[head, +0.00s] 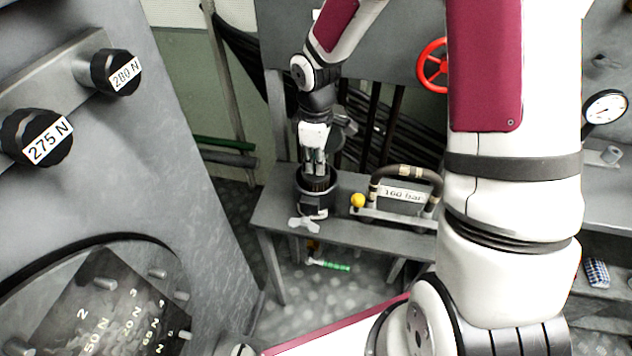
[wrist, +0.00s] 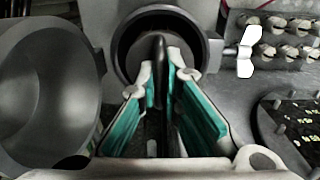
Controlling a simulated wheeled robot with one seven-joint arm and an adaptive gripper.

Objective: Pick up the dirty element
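In the head view my gripper (head: 314,168) points down into the mouth of a dark round housing (head: 314,211) on a grey bench. A brownish, ribbed dark thing shows inside the rim under the fingers; it may be the dirty element (head: 318,185). In the wrist view my gripper (wrist: 160,84) has its teal-padded fingers close together at the open housing (wrist: 202,50). A narrow dark piece stands between the fingers. I cannot tell whether they press on it. The inside of the housing is dark and partly hidden by the fingers.
A large grey open bowl (wrist: 40,75) is left of the fingers in the wrist view. A white wing-shaped handle (wrist: 248,50) is at right. On the bench, a yellow knob (head: 358,200) and a "160 bar" block (head: 402,196) stand right of the housing. A panel with black knobs (head: 37,137) is at left.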

